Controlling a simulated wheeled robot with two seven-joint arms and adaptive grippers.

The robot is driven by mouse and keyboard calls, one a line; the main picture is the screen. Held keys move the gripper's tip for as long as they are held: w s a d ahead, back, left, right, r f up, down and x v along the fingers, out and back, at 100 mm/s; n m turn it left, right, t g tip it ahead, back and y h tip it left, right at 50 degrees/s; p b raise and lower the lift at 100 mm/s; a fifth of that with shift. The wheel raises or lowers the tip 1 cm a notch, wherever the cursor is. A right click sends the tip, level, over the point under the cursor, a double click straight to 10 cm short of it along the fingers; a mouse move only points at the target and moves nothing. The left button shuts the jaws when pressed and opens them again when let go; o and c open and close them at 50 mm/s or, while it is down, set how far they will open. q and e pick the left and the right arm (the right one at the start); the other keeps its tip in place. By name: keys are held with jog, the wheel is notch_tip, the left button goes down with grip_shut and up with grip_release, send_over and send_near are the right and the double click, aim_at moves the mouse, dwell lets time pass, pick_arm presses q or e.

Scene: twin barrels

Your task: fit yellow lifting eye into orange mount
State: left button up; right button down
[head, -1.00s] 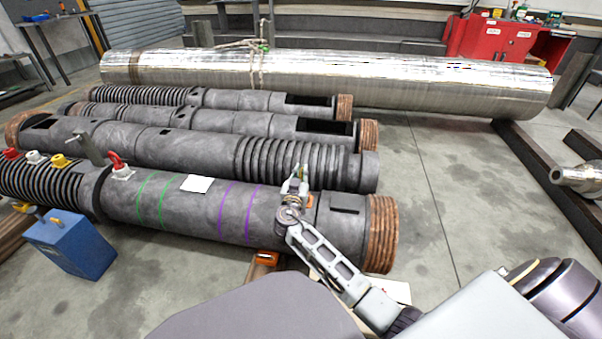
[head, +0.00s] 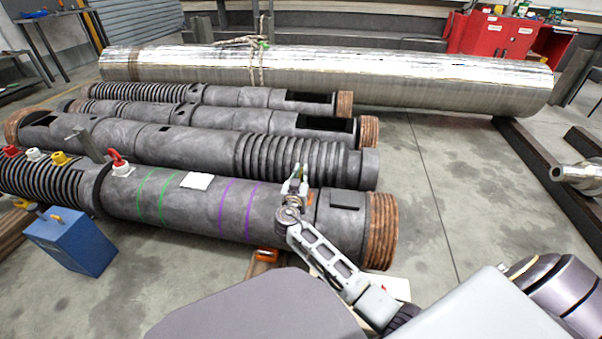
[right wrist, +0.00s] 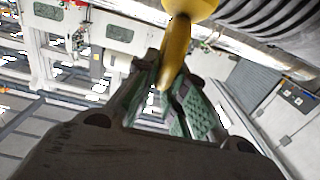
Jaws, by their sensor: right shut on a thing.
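My right gripper (head: 298,178) is over the right part of the front dark barrel (head: 190,208). In the right wrist view its green-padded fingers (right wrist: 172,95) are shut on the yellow lifting eye (right wrist: 178,45), whose rounder end extends beyond the fingertips. In the head view the held eye is too small and covered to make out. A small orange patch (head: 309,197) shows on the barrel just right of the gripper, perhaps the orange mount; the gripper partly hides this spot. Whether eye and mount touch cannot be told. My left gripper is not in view.
A red eye on a white base (head: 119,164) stands on the barrel's left part. Red, white and yellow (head: 60,158) pieces stand farther left. A blue box (head: 70,243) is at the left front.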

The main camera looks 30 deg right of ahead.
jog(key=shift+f, duration=0.3)
jog(key=shift+f, duration=0.15)
dwell(0.5)
jog(key=c, duration=1.4)
grip_release()
jog(key=shift+f, duration=0.1)
jog(key=shift+s, duration=0.1)
